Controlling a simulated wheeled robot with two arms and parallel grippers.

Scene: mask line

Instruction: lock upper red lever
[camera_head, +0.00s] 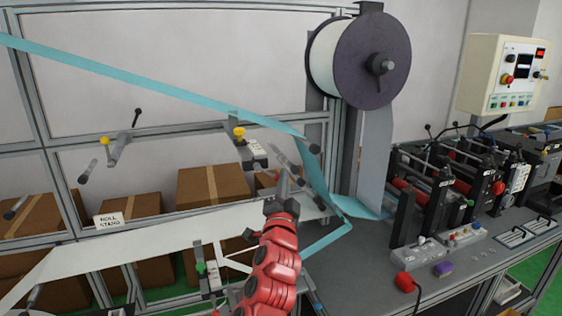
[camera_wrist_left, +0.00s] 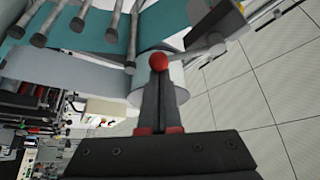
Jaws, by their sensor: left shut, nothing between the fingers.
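A red ball knob (camera_wrist_left: 159,62), likely the end of the upper red lever, shows in the left wrist view right at my fingertips. A pale grey arm runs from beside it to the upper right; I cannot tell whether it is the lever's own shaft. My left gripper (camera_wrist_left: 158,78) is shut, with nothing between its dark fingers. Its tips are at or just behind the ball; contact cannot be told. My right gripper is in neither view.
A teal web (camera_head: 317,178) passes over grey rollers beside my gripper. A large white roll with a dark disc (camera_head: 375,62) hangs above right. Yellow-knobbed levers (camera_head: 239,132) and a green-knobbed lever (camera_head: 200,267) sit on the frame. Machinery (camera_head: 450,180) fills the right bench.

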